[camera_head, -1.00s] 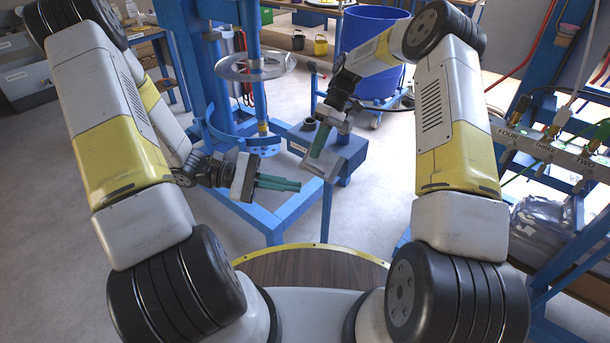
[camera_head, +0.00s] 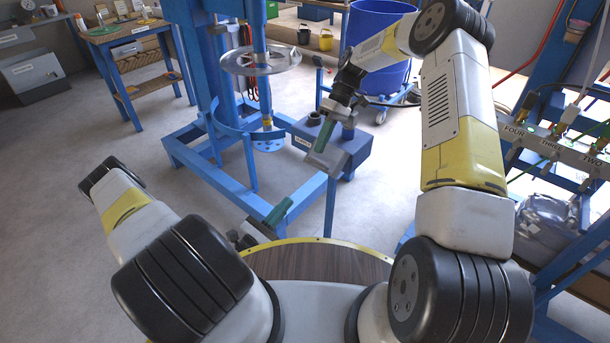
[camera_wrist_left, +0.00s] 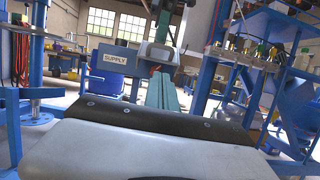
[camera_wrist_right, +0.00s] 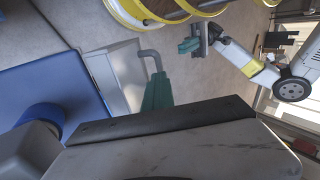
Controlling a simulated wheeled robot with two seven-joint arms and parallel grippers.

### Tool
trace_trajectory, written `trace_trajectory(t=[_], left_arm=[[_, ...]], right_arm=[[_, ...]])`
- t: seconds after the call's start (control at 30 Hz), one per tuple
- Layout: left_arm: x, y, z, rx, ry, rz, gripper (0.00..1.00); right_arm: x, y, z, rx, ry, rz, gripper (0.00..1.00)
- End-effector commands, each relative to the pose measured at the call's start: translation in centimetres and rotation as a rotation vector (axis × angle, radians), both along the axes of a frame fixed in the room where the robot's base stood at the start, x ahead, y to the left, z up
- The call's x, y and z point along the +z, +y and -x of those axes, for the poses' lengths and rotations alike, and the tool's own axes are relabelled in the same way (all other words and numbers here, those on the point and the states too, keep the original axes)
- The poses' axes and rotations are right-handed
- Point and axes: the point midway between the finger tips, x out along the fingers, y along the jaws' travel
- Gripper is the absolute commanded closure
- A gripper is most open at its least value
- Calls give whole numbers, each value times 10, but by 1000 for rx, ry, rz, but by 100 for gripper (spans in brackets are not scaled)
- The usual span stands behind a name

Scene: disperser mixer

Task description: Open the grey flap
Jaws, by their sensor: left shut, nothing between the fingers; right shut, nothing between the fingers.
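The grey flap (camera_head: 321,161) is a light panel on the near side of the supply box (camera_head: 349,150). In the right wrist view the grey flap (camera_wrist_right: 118,80) lies beside the blue surface, with a bent grey handle (camera_wrist_right: 152,57). I cannot tell how far the flap is open. My right gripper (camera_head: 320,150) is shut and empty, its green fingers over the flap; in the right wrist view the fingers (camera_wrist_right: 158,88) are close to the handle, contact unclear. My left gripper (camera_head: 288,203) is shut and empty, lower and nearer to me, apart from the flap.
The blue mixer frame (camera_head: 222,170) stands left of the box, with a round metal guard (camera_head: 260,62) above. A blue drum (camera_head: 378,45) is behind. The cable rack (camera_head: 560,150) stands at the right.

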Motion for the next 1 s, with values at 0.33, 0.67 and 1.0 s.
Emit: trace_trajectory(t=[0.33, 0.67, 1.0], left_arm=[[16, -30, -39, 1, 0, 3, 100], [47, -61, -82, 3, 0, 2, 100], [66, -67, -90, 3, 3, 2, 100]], right_arm=[[0, 0, 0, 0, 0, 0, 100], [0, 0, 0, 0, 0, 0, 100], [0, 0, 0, 0, 0, 0, 100]])
